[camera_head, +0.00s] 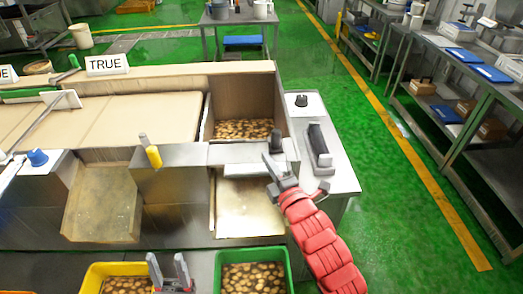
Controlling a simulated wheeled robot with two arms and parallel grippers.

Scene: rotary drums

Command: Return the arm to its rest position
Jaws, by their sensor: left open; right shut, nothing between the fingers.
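My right arm (318,238), with red padded covers, reaches up from the bottom edge over the right end of the machine. Its gripper (268,162) is shut and empty, beside a dark knob (277,143) on the metal ledge; I cannot tell whether they touch. My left gripper (167,263) is at the bottom, its two grey fingers apart and empty, in front of the yellow crate (94,273). The rest of the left arm is out of view.
A green crate (220,257) of brown round pieces stands beside the yellow one. A bin (211,117) at the machine's end holds similar pieces. A black handle block (319,146) stands on the right worktop. Green floor (365,180) is clear further right, before shelving tables (460,75).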

